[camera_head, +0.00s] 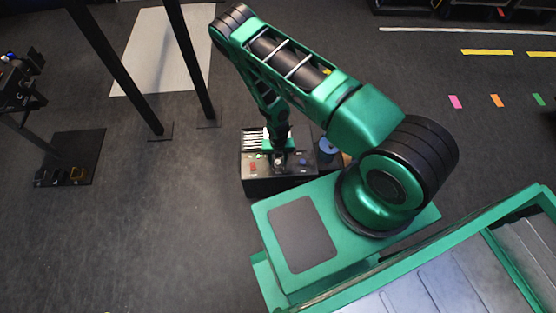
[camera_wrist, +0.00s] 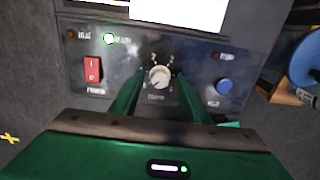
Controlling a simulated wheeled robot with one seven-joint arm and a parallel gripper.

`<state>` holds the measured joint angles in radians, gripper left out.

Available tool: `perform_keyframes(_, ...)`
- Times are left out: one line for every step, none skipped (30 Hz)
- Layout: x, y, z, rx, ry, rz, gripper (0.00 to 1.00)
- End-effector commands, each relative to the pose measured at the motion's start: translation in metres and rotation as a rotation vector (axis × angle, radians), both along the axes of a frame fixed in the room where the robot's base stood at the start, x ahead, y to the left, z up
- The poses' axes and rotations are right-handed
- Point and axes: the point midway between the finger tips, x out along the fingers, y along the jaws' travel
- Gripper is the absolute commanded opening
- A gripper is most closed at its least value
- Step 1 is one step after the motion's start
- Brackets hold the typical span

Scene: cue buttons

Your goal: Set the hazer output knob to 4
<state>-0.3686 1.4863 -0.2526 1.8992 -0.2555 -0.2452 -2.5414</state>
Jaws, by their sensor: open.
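The hazer output knob (camera_wrist: 160,76) is a small pale round knob on the dark control panel in the wrist view, with numbers printed around it. Its exact setting is too small to read surely. My gripper (camera_wrist: 158,88) is open, with one green finger on each side just below the knob. I cannot tell whether the fingers touch it. In the head view my gripper (camera_head: 279,150) reaches down to the front of the hazer (camera_head: 262,186), a dark box. My arm partly hides the panel there.
A red rocker switch (camera_wrist: 92,70) is left of the knob and a blue button (camera_wrist: 224,86) is right of it. A lit green lamp (camera_wrist: 109,38) is above the switch. A blue round object (camera_head: 327,147) stands beside the box.

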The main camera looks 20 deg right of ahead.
Motion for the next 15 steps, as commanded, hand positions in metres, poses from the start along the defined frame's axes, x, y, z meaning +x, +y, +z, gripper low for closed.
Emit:
perform_keyframes(0.0003,0.0001,-0.0014,0.0,-0.001,0.0,0.41)
perform_keyframes(0.0006,0.0001,-0.0018,0.001,-0.001,0.0,0.41)
perform_keyframes(0.0006,0.0001,-0.0021,0.001,-0.001,0.0,0.41)
perform_keyframes(0.0006,0.0001,-0.0022,0.001,-0.001,0.0,0.41)
perform_keyframes(0.0006,0.0001,-0.0022,0.0,-0.001,0.0,0.41)
perform_keyframes(0.0006,0.0001,-0.0021,0.0,-0.001,0.0,0.41)
perform_keyframes(0.0005,0.0,-0.0021,0.0,-0.001,0.0,0.41)
perform_keyframes(0.0004,0.0001,-0.0021,0.0,-0.001,0.0,0.41)
perform_keyframes(0.0004,0.0001,-0.002,0.0,-0.001,0.0,0.41)
perform_keyframes(0.0004,0.0001,-0.002,0.0,-0.001,0.0,0.34)
perform_keyframes(0.0004,0.0001,-0.002,0.0,-0.001,0.0,0.27)
perform_keyframes(0.0004,0.0001,-0.002,0.0,-0.001,0.0,0.17)
perform_keyframes(0.0004,0.0001,-0.002,0.0,-0.001,0.0,0.1)
perform_keyframes(0.0003,0.0,-0.002,0.0,-0.001,0.0,0.03)
perform_keyframes(0.0003,0.0,-0.0019,0.0,-0.001,0.0,0.0)
